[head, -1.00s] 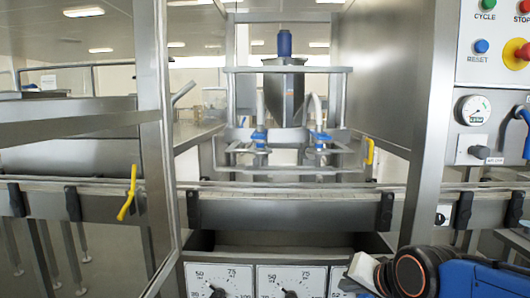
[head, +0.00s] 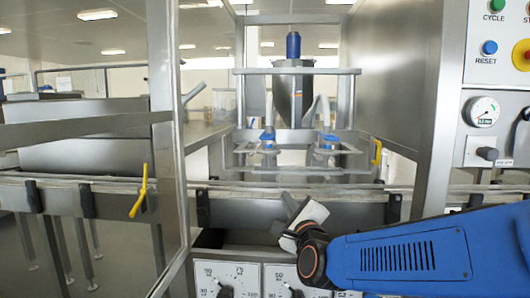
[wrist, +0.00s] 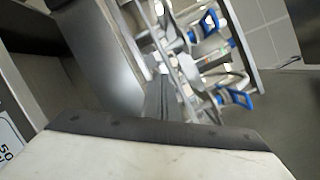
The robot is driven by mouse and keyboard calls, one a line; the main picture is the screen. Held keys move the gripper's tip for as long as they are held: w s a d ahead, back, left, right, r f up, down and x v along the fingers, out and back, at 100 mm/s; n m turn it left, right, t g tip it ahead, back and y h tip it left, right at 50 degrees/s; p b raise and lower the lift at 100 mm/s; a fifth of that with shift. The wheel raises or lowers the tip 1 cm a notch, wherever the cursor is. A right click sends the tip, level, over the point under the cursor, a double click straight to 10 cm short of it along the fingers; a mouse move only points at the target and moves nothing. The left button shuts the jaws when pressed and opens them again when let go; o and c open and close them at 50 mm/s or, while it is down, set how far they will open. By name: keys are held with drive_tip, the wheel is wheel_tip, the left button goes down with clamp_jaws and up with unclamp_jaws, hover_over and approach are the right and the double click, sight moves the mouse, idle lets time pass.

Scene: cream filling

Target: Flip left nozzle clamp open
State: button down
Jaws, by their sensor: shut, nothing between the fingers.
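The left nozzle clamp (head: 268,137) is a small blue part on the left filling nozzle, below the steel hopper (head: 294,90). A matching blue right nozzle clamp (head: 328,141) sits on the right nozzle. I cannot tell from this distance whether the clamps are open or shut. My gripper (head: 289,203) is in front of the conveyor, lower than both clamps and apart from them. Its dark fingers (wrist: 168,98) are shut and empty in the wrist view. That view shows two blue clamps, tilted, beyond the fingers; I cannot tell which is which.
A conveyor rail (head: 240,207) runs across between me and the nozzles. Steel posts (head: 166,120) stand at left, one with a yellow handle (head: 142,192) beside it. A control panel (head: 498,60) and gauge stand at right. Dial plates (head: 225,279) are below.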

drive_tip(key=s+a+r+m+t+h, duration=0.1)
drive_tip(key=a+m+t+h, duration=0.1)
drive_tip(key=m, duration=0.5)
drive_tip(key=s+a+r+m+t+h, duration=0.1)
drive_tip(key=a+r+m+t+h, duration=0.1)
drive_tip(key=a+m, duration=0.3)
drive_tip(key=shift+s+r+m+t+h, duration=0.15)
drive_tip(key=shift+r+m+t+h, duration=0.1)
drive_tip(key=shift+m+t+h, duration=0.7)
drive_tip(key=shift+y, duration=0.25)
drive_tip(key=s+r+x, duration=0.1)
drive_tip(key=r+x, duration=0.1)
drive_tip(key=x, duration=1.1)
drive_tip(key=shift+s, duration=0.15)
drive_tip(key=shift+a+g, duration=0.1)
drive_tip(key=shift+g, duration=0.15)
